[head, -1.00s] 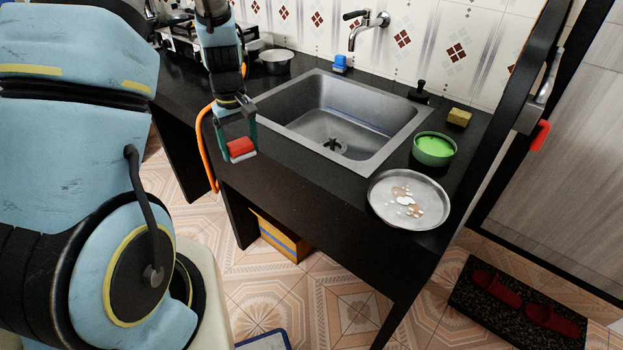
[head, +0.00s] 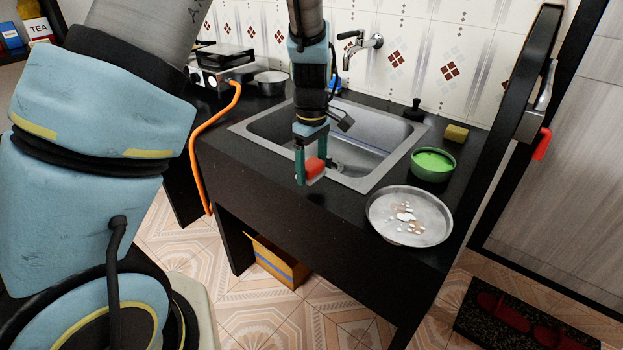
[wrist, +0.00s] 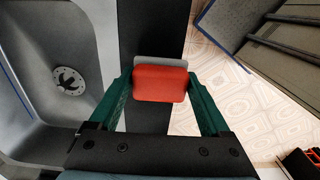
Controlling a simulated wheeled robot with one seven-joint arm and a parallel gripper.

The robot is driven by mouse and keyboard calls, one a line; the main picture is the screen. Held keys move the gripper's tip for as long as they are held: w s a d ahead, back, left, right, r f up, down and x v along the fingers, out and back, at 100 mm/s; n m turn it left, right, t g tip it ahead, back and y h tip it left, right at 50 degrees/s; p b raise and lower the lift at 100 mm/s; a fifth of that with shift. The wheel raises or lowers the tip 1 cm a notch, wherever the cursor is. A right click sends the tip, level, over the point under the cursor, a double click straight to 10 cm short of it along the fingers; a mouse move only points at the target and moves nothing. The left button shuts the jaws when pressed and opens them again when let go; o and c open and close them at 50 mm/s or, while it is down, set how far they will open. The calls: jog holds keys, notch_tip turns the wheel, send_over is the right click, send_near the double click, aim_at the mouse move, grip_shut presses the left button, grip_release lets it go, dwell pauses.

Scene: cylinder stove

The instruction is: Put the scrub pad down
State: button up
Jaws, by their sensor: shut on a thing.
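The scrub pad (head: 315,168) is a small red block with a grey layer on one side. My gripper (head: 309,172) is shut on it and holds it in front of the sink's near edge, seemingly above the counter's front strip. In the wrist view the red pad (wrist: 160,83) sits between the two green fingers (wrist: 160,92), with its grey side showing at the far edge. The black counter strip passes beneath it, with the sink on the left and the floor on the right. Its height above the counter is hard to tell.
The steel sink (head: 393,165) lies behind my gripper. A metal plate (head: 378,215) with pale spots, a green bowl (head: 433,177) and a yellow sponge (head: 456,133) stand on the right counter. A faucet (head: 375,42) is on the wall. An orange hose (head: 193,150) hangs at left. The front counter strip is bare.

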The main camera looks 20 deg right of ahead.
aim_at(311, 190)
jog(key=shift+f, duration=1.95)
jog(key=shift+f, duration=0.15)
jog(key=o, duration=1.3)
jog(key=shift+c, duration=0.2)
notch_tip(311, 190, up, 12)
jog(key=shift+r+b, duration=0.2)
jog(key=shift+b, duration=0.4)
jog(key=s+a+m, duration=0.2)
jog(key=a+m, duration=0.1)
jog(key=a, duration=1.2)
jog(key=s+a+m+t, duration=0.1)
jog(key=a+m, duration=0.3)
jog(key=a, duration=1.1)
jog(key=shift+s+a+t, duration=0.15)
jog(key=shift+s+t, duration=0.15)
jog(key=shift+s, duration=0.2)
jog(key=shift+f, duration=0.1)
